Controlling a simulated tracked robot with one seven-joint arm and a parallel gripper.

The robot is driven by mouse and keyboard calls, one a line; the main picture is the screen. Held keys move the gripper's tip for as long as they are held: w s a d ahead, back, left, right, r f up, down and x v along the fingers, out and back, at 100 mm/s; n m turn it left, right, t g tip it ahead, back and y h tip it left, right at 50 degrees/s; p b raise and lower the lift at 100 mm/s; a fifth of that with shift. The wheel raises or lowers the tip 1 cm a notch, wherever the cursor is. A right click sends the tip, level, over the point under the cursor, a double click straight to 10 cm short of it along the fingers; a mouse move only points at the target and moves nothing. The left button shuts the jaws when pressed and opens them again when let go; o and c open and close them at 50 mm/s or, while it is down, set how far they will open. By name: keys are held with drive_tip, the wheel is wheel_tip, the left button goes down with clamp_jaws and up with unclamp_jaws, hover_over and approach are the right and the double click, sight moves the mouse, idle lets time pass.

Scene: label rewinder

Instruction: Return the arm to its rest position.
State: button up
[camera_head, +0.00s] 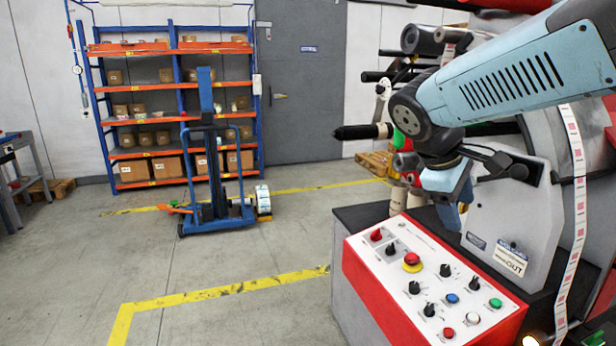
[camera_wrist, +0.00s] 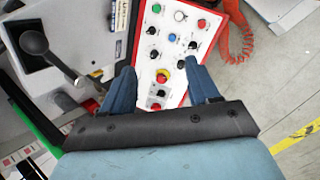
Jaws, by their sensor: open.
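My gripper (camera_head: 455,205) hangs from my blue and black arm at the right of the head view, above the back edge of the control panel (camera_head: 375,272). In the wrist view, its two blue fingers are spread apart, and the gap between them (camera_wrist: 163,92) is empty. My gripper is open and touches nothing that I can see. The panel (camera_wrist: 148,42) lies beyond the fingers in the wrist view. Its red emergency button on a yellow ring (camera_head: 412,260) shows between the fingertips in the wrist view (camera_wrist: 163,76).
The rewinder's grey housing (camera_head: 510,225) and black rollers stand close beside my arm. A paper label strip (camera_head: 575,215) runs down at the right. A blue lift cart (camera_head: 215,215) stands before an orange-shelved rack (camera_head: 140,153). The floor at left front is clear.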

drive_tip(key=s+a+f+m+t+y, duration=0.1)
drive_tip(key=s+a+m+t+y, duration=0.1)
drive_tip(key=s+m+y, duration=0.2)
drive_tip(key=s+m, duration=0.2)
drive_tip(key=s, duration=0.1)
drive_tip(key=shift+a+f+m+y, duration=0.15)
drive_tip(key=shift+f+m+y, duration=0.15)
drive_tip(key=shift+m+y, duration=0.1)
drive_tip(key=shift+s+a+m+t+y, duration=0.5)
drive_tip(key=shift+s+m+t, duration=0.15)
drive_tip(key=shift+m, duration=0.35)
drive_tip(key=shift+c, duration=0.2)
